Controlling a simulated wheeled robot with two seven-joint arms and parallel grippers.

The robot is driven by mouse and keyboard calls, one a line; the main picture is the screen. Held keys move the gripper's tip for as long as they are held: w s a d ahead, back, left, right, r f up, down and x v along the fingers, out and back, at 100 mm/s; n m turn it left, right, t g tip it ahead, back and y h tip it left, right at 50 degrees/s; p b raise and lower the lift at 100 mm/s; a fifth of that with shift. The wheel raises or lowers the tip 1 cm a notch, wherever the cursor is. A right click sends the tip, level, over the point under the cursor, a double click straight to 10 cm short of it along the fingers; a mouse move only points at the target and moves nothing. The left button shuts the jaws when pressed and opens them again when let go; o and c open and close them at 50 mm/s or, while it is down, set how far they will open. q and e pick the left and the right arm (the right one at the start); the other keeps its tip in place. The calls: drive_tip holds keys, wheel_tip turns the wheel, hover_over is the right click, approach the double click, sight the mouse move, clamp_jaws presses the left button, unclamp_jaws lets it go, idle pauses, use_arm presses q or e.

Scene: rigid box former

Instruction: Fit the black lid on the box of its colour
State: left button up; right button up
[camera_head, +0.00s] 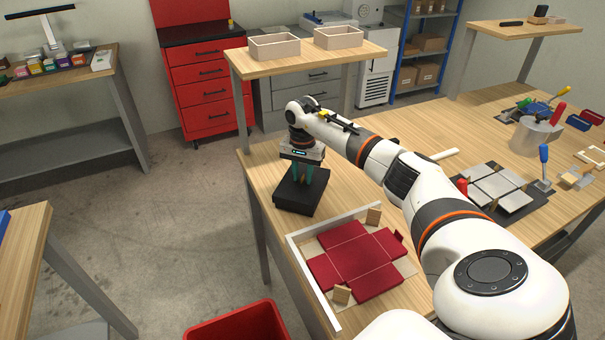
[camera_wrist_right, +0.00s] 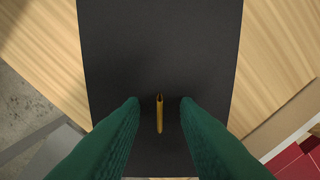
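A black flat-topped piece (camera_head: 296,197) lies near the left edge of the workbench; I cannot tell whether it is the lid alone or the lid on a box. In the right wrist view its black top (camera_wrist_right: 160,50) fills the middle, with a thin upright gold tab (camera_wrist_right: 159,114) on it. My right gripper (camera_head: 303,181) points down over this piece. In the right wrist view its green fingers (camera_wrist_right: 160,102) stand apart on both sides of the tab, with a gap on each side. My left gripper is out of view.
A dark red unfolded box blank (camera_head: 352,259) lies in a white-edged corner frame (camera_head: 313,279) in front of the black piece. A grey blank (camera_head: 497,187) and tools lie to the right. A raised shelf (camera_head: 300,62) with two trays stands behind. A red bin (camera_head: 240,325) is below.

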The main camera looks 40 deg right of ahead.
wheel_tip(320, 180, up, 12)
drive_tip(key=b, duration=0.1)
drive_tip(key=shift+b, duration=0.4)
drive_tip(key=shift+f, duration=0.1)
